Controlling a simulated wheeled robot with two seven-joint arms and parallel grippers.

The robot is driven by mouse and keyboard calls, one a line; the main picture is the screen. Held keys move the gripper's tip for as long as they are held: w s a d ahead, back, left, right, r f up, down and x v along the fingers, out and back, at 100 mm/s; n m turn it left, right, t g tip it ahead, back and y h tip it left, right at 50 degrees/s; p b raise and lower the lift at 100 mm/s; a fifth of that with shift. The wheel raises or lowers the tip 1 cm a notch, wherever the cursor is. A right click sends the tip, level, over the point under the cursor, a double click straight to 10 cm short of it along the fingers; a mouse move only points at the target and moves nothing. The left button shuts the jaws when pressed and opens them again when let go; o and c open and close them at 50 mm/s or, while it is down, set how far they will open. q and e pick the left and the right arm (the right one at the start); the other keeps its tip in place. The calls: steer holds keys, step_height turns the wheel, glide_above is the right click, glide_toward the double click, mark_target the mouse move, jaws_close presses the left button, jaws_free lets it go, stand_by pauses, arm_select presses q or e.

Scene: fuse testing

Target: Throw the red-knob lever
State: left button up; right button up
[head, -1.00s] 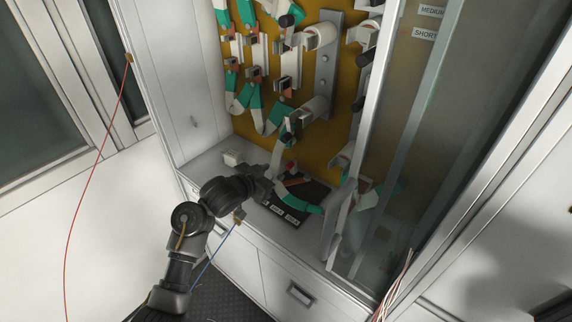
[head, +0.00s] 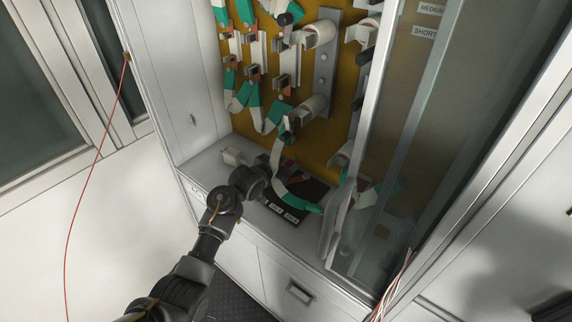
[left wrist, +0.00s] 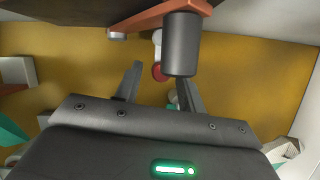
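In the left wrist view, a red knob (left wrist: 158,72) with a pale stem shows between the fingertips of my left gripper (left wrist: 158,82). The fingers are apart, and nothing is visibly gripped. A dark grey cylinder (left wrist: 180,45) hangs from an orange-brown bar (left wrist: 165,15) and covers part of the right finger and the knob's right side. I cannot tell whether the gripper touches any of these. In the head view, the left gripper (head: 266,172) is inside the cabinet, low before the yellow panel (head: 318,140); its fingers and the red knob cannot be made out there. My right gripper is not in view.
A black board (head: 300,217) with labels and green-white strips lies on the cabinet shelf beside the gripper. Fuse holders and green-white strips crowd the panel above. The glass door (head: 425,110) stands at the right. A small white block (head: 232,156) sits at the shelf's left.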

arm_select(q)
jaws_close()
steer(key=shift+w+a+r+n+g+h+p, duration=0.15)
steer(key=shift+w+a+n+g+h+p, duration=0.2)
steer(key=shift+n+p, duration=0.6)
steer(key=shift+w+a+f+n+g+h+p, duration=0.3)
steer(key=shift+a+n+h+p, duration=0.2)
steer(key=shift+p, duration=0.2)
steer(key=shift+w+a+f+n+g+h, duration=0.1)
steer(key=shift+a+f+n+g+h, duration=0.15)
steer(key=shift+n, duration=0.25)
steer(key=shift+w+a+f+n+h, duration=0.1)
steer(key=shift+n+h, duration=0.2)
steer(key=shift+n, duration=0.15)
